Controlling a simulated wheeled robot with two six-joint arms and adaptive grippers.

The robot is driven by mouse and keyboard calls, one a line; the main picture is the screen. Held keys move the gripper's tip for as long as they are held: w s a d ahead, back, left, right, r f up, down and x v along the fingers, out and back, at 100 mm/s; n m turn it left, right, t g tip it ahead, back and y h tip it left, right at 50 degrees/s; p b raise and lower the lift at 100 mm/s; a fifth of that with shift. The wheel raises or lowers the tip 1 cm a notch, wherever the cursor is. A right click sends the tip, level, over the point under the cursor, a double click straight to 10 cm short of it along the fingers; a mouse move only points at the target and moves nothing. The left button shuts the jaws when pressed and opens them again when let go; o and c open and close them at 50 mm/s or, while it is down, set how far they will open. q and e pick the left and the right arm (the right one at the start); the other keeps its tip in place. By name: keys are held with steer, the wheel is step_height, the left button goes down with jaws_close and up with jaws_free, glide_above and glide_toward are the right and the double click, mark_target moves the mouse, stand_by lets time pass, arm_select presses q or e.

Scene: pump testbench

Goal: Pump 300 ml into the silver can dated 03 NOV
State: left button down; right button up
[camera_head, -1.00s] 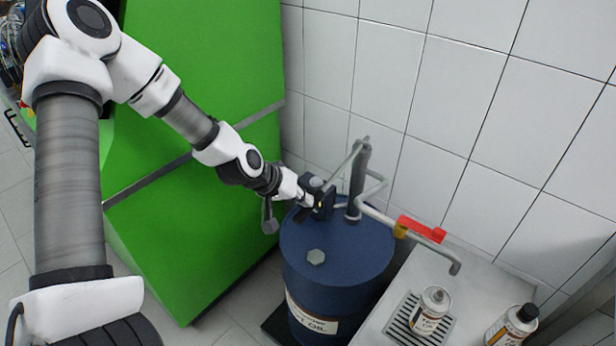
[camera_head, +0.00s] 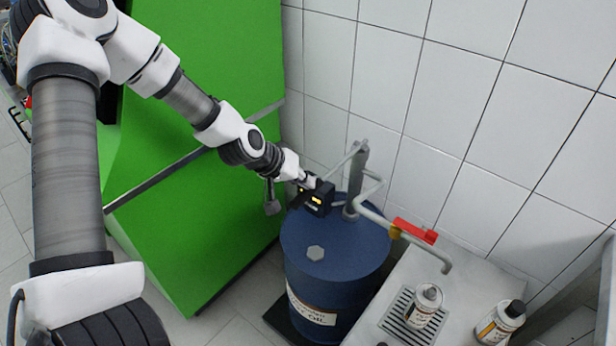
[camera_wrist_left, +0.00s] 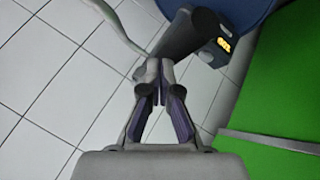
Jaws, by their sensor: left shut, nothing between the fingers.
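My left gripper (camera_head: 309,182) is shut and empty at the top of the dark meter box (camera_head: 312,203), whose yellow display is lit; I cannot tell whether they touch. In the left wrist view its fingertips (camera_wrist_left: 158,85) are together, and the meter box (camera_wrist_left: 216,52) is at upper right; its digits are too small to read. The pump (camera_head: 357,180) stands on the blue oil drum (camera_head: 335,245). Its outlet pipe with a red valve handle (camera_head: 413,230) reaches over the grate. A silver can (camera_head: 425,305) stands on the grate, its date unreadable. My right gripper is out of view.
A green cabinet (camera_head: 205,215) is left of the drum. The tiled wall (camera_head: 450,120) closes off the back.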

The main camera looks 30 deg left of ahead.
arm_select(q)
steer(key=shift+w+r+p, duration=0.2)
steer(key=shift+r+p, duration=1.1)
steer(key=shift+r, duration=0.5)
steer(key=r+p, duration=0.2)
steer(key=r, duration=0.1)
steer(key=r+p, duration=0.2)
steer(key=shift+w, duration=0.25)
